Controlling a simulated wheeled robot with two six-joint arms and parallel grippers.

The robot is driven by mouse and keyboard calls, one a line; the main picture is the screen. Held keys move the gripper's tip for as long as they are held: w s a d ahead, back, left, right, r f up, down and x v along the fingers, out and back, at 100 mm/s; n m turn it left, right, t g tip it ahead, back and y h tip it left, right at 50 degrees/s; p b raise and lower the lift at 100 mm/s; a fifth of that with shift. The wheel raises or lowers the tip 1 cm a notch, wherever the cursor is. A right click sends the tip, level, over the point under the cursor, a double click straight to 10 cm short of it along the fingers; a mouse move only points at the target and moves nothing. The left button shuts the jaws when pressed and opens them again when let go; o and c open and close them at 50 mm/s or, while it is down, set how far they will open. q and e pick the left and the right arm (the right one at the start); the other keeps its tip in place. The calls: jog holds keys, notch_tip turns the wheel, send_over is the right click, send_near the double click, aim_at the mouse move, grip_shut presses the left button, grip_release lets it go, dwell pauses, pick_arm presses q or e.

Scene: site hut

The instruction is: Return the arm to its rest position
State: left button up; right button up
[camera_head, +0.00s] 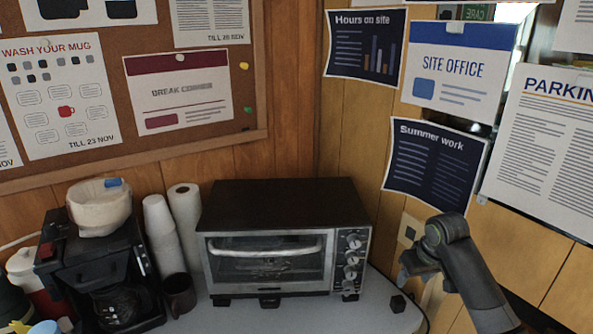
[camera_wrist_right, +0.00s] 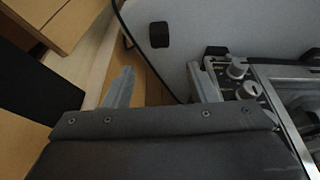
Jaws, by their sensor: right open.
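My right arm comes in from the lower right in the head view. Its grey gripper (camera_head: 413,275) hangs in front of the wood wall, just right of the toaster oven (camera_head: 268,257) and above the counter's right end. In the right wrist view the two fingers of my right gripper (camera_wrist_right: 162,86) stand wide apart with nothing between them. My left gripper is not in view.
A small dark block (camera_head: 398,304) lies on the grey counter (camera_head: 240,318) near its right edge; it also shows in the wrist view (camera_wrist_right: 159,34). A coffee maker (camera_head: 98,270), white cups (camera_head: 160,228), a paper roll (camera_head: 186,215) and a dark mug (camera_head: 179,295) stand left.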

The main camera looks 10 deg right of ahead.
jog(key=s+a+f, duration=0.3)
jog(key=s+f, duration=0.3)
jog(key=s, duration=0.2)
jog(key=s+a+f, duration=0.2)
jog(key=s+f, duration=0.4)
jog(key=s, duration=0.3)
jog(key=s+a+h, duration=0.2)
jog(key=s+a, duration=0.1)
jog(key=s, duration=1.4)
notch_tip(320, 180, down, 25)
jog(key=s+d+g, duration=0.1)
jog(key=d, duration=0.1)
jog(key=s+a+f+g+y, duration=0.1)
jog(key=s+f, duration=1.3)
jog(key=s, duration=0.1)
jog(key=shift+a+f+m, duration=0.25)
jog(key=shift+f+m, duration=0.05)
